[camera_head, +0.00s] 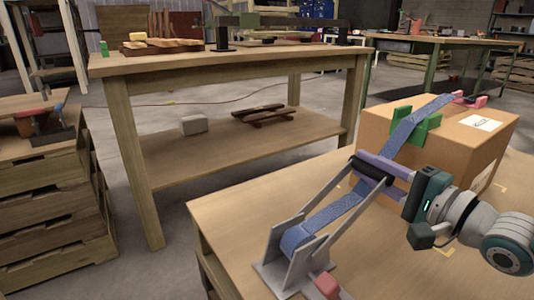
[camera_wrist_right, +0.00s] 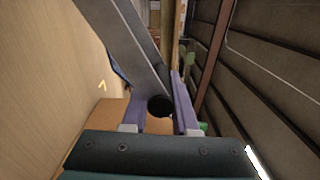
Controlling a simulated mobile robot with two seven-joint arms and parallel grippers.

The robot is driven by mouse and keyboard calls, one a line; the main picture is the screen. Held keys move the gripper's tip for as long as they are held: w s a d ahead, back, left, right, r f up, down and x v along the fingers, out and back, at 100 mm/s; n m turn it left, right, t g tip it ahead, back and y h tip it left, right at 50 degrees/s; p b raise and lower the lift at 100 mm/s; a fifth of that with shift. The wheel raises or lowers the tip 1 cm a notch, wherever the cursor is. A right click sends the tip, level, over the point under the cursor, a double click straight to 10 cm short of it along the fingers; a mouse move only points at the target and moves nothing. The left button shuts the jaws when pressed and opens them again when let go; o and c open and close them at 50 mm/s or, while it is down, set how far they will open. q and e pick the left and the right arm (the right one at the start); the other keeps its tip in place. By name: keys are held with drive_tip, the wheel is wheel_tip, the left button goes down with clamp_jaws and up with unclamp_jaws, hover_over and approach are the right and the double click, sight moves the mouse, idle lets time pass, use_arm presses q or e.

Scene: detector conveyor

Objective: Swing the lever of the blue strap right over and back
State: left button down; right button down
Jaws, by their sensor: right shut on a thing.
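The blue strap (camera_head: 335,208) runs from a grey ratchet base (camera_head: 268,272) on the table up and over a cardboard box (camera_head: 404,152). Its lever (camera_head: 329,192) has two grey side arms and a black crossbar handle (camera_head: 371,170); it is tilted up toward the box. My right gripper (camera_head: 374,175), with purple fingers, is shut on the black handle. In the right wrist view the handle (camera_wrist_right: 160,106) sits between both fingers, and a grey lever arm (camera_wrist_right: 127,42) crosses above. My left gripper is not in view.
A green corner guard (camera_head: 428,122) sits under the strap on the box edge. A red block (camera_head: 326,285) is beside the ratchet base. A pink fitting (camera_head: 472,101) is at the strap's far end. A wooden workbench (camera_head: 235,64) stands behind, across an open floor gap.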

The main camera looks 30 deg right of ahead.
drive_tip(key=shift+f, duration=0.2)
drive_tip(key=c, duration=0.7)
unclamp_jaws()
drive_tip(key=shift+a, duration=0.15)
drive_tip(key=shift+r, duration=0.1)
drive_tip(key=shift+s, duration=0.35)
drive_tip(key=s+p, duration=0.1)
drive_tip(key=s, duration=0.2)
drive_tip(key=s+p, duration=0.1)
drive_tip(key=s, duration=0.2)
drive_tip(key=s+d+p, duration=0.1)
drive_tip(key=s, duration=0.2)
drive_tip(key=shift+s, duration=0.15)
